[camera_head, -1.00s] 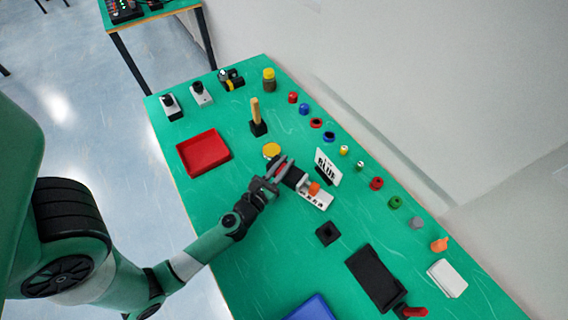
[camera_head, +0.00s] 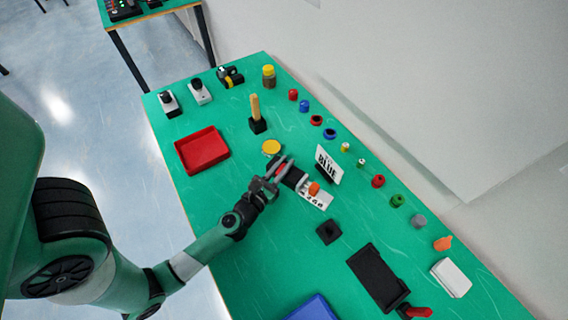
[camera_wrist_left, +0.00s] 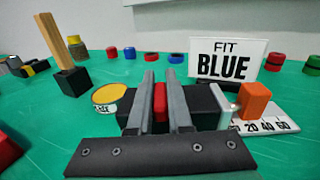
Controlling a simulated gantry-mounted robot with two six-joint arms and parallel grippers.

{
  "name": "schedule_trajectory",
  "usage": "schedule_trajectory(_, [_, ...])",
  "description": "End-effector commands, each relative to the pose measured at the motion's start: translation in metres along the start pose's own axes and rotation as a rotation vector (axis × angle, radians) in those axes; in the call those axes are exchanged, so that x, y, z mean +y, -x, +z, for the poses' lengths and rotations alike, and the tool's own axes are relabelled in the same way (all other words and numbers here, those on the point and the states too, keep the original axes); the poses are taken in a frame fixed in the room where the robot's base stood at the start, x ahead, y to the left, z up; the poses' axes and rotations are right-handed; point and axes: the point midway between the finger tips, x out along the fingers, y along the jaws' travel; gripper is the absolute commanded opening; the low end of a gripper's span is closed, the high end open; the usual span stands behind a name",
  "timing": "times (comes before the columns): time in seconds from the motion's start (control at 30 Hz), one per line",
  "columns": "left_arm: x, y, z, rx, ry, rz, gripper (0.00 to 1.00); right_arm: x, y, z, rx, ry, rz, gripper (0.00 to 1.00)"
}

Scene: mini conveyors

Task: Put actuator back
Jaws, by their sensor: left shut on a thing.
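My left gripper (camera_head: 281,168) is shut on a small red piece (camera_wrist_left: 160,101) at the black block near the middle of the green table. The red piece stands upright between the two grey fingers in the left wrist view. The black block (camera_head: 294,177) lies just behind and beside the fingers and is partly hidden by them. I cannot tell whether the red piece is attached to the block. A white scale plate (camera_head: 318,199) with an orange slider (camera_head: 314,188) adjoins the block on the right. No part is clearly labelled as the actuator. My right gripper is not in view.
A "FIT BLUE" sign (camera_head: 328,165) stands behind the block. A yellow-topped round piece (camera_head: 271,147) is close to the fingers. A red tray (camera_head: 202,151) is at left, a black tray (camera_head: 377,278) at lower right. Several coloured rings line the back edge.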

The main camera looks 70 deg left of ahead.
Motion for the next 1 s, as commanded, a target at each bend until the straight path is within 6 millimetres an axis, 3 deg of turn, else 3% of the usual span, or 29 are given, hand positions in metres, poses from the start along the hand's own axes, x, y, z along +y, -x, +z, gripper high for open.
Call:
schedule_trajectory(0.17, [0.000, 0.000, -0.003, -0.002, 0.001, 0.000, 0.00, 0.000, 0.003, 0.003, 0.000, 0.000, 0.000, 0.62])
schedule_trajectory(0.2, [0.000, 0.000, -0.002, -0.002, 0.000, 0.000, 0.24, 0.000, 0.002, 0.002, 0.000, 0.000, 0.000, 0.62])
schedule_trajectory(0.37, [0.000, 0.000, -0.002, -0.001, 0.000, 0.000, 0.52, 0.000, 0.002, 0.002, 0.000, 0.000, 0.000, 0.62])
schedule_trajectory(0.77, [-0.001, 0.009, -0.005, 0.002, -0.002, -0.001, 0.52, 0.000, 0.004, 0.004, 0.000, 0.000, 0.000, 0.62])
schedule_trajectory(1.0, [-0.001, 0.063, -0.008, 0.003, -0.002, -0.006, 0.52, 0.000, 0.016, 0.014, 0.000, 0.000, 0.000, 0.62])
